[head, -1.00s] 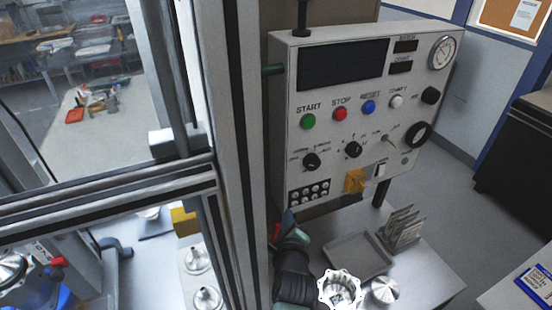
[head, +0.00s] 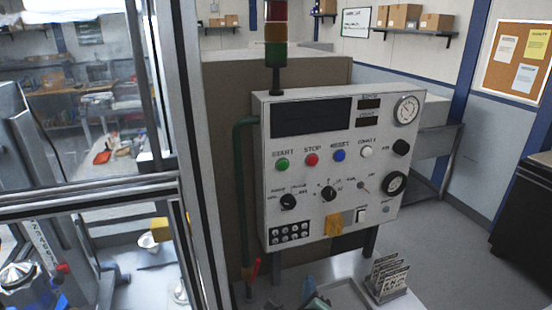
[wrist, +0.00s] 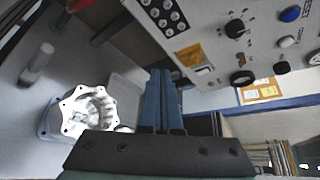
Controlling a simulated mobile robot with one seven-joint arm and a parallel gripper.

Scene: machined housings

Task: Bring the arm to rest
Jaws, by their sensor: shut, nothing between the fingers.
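My gripper (wrist: 163,75) shows in the wrist view with its two blue fingers together and nothing between them. The fingers point up in the picture, toward the control panel (wrist: 215,25), and touch nothing that I can make out. In the head view only a small blue and green part of my arm shows at the bottom edge, in front of the tray. A silver scalloped housing (wrist: 72,127) stands left of the fingers in the wrist view, apart from them.
The control panel (head: 300,180) with buttons and knobs stands behind the bench. A grey tray (head: 345,297) and a rack of plates (head: 384,275) lie below it. A metal-framed enclosure (head: 100,193) is at left. Open floor (head: 445,255) shows at right.

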